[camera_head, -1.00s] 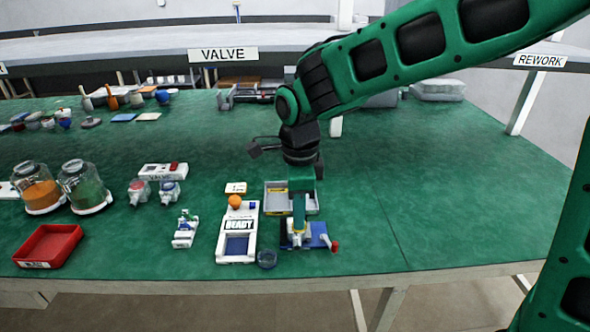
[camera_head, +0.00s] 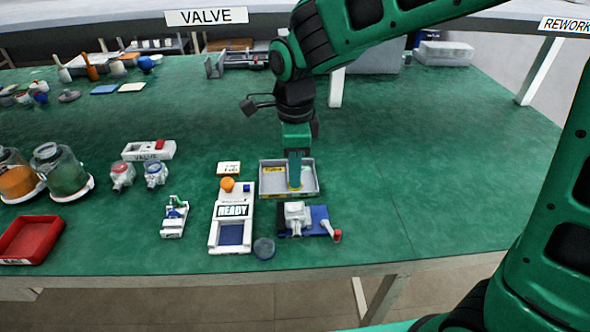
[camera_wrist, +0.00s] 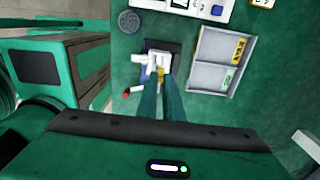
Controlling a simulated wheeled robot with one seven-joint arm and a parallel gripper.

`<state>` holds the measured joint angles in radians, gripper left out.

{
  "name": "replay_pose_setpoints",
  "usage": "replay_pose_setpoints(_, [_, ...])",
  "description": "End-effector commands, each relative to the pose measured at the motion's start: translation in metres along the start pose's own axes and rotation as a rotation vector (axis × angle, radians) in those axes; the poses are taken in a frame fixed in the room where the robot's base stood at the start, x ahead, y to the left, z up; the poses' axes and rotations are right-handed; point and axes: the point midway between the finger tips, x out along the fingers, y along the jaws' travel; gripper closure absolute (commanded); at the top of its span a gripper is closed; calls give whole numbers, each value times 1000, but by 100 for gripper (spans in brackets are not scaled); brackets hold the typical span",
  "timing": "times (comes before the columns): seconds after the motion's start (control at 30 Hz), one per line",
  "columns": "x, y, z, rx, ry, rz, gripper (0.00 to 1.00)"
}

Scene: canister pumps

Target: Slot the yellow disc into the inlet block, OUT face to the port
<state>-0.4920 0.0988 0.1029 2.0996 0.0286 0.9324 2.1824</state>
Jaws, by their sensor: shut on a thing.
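My gripper (camera_head: 295,186) is shut on a small yellow piece, apparently the yellow disc (camera_wrist: 160,71), of which only a thin edge shows between the fingertips. Which face points where cannot be told. In the head view the fingertips appear in front of the grey tray, raised above the table. The white inlet block (camera_head: 297,214) stands on a dark blue plate (camera_head: 318,215) near the table's front edge, with a red-tipped handle (camera_head: 337,236) at right. In the wrist view the block (camera_wrist: 152,58) lies just beyond the fingertips, partly hidden by the fingers and disc.
A grey divided tray (camera_head: 262,187) with a yellow label stands behind the block. Left of the block are a white READY device (camera_head: 217,230), a dark round disc (camera_head: 263,248) and a small white fixture (camera_head: 173,222). The green table is clear to the right.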

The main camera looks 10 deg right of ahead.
Motion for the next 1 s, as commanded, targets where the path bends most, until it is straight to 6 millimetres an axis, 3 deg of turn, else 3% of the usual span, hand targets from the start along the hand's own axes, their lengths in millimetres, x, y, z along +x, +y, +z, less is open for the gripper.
replay_pose_setpoints(0.6, [48, 0, 0, 0, 1, 2, 100])
replay_pose_setpoints(1.0, [56, 0, 0, 1, 0, 0, 100])
